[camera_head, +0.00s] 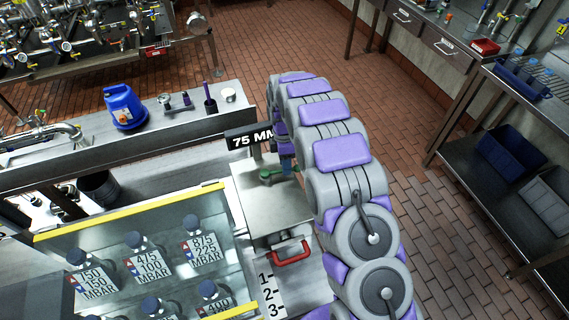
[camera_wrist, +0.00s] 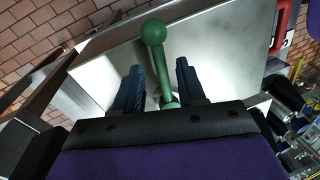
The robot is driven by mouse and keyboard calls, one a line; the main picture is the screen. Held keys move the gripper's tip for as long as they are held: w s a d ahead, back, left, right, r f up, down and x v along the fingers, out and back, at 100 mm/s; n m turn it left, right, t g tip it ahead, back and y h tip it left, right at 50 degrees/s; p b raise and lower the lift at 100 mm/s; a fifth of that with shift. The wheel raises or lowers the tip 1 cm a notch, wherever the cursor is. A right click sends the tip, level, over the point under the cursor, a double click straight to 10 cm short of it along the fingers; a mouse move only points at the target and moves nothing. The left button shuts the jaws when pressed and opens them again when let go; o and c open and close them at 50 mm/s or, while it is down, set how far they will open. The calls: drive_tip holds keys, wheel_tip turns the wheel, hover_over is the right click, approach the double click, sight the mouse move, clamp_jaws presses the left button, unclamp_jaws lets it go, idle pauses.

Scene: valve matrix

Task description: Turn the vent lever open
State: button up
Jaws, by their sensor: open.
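The vent lever is green with a round ball end. In the wrist view the lever (camera_wrist: 158,55) stands between the two dark blue fingers of my gripper (camera_wrist: 159,68). The fingers are open, one on each side of it, with gaps visible. The ball end reaches beyond the fingertips, and the lower end runs down behind the gripper body. In the head view the green lever (camera_head: 270,175) lies on top of a metal box (camera_head: 262,205), below a "75 MM" sign. My arm hides most of my gripper there.
A red handle (camera_head: 291,253) sits on the box front, above a 1-2-3 scale (camera_head: 270,297). Left of it is a yellow-edged case with several labelled bottles (camera_head: 136,246). A counter behind holds a blue container (camera_head: 125,107).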

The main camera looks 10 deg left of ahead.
drive_tip(key=w+a+r+p, duration=0.1)
drive_tip(key=w+r+p, duration=0.1)
drive_tip(key=r, duration=1.4)
drive_tip(key=shift+w+r, duration=0.15)
drive_tip(key=shift+w, duration=0.4)
drive_tip(key=shift+a, duration=0.1)
drive_tip(key=s+d+r+m, duration=0.5)
drive_tip(key=s+d+r, duration=0.1)
drive_tip(key=s+d, duration=0.15)
drive_tip(key=s+d+r+m, duration=0.5)
drive_tip(key=s+d+m, duration=0.15)
drive_tip(key=s, duration=0.25)
drive_tip(key=s+d+f+m, duration=0.1)
drive_tip(key=s+d+m, duration=0.1)
drive_tip(key=s, duration=0.7)
drive_tip(key=s+d+f+m+b, duration=0.1)
drive_tip(key=s+d+m, duration=0.2)
drive_tip(key=s, duration=0.6)
drive_tip(key=s+d+f+m, duration=0.1)
drive_tip(key=s+m, duration=0.4)
drive_tip(key=s, duration=0.5)
drive_tip(key=shift+d+f+y+b, duration=0.3)
drive_tip(key=shift+d+f+b, duration=0.1)
drive_tip(key=shift+d, duration=0.35)
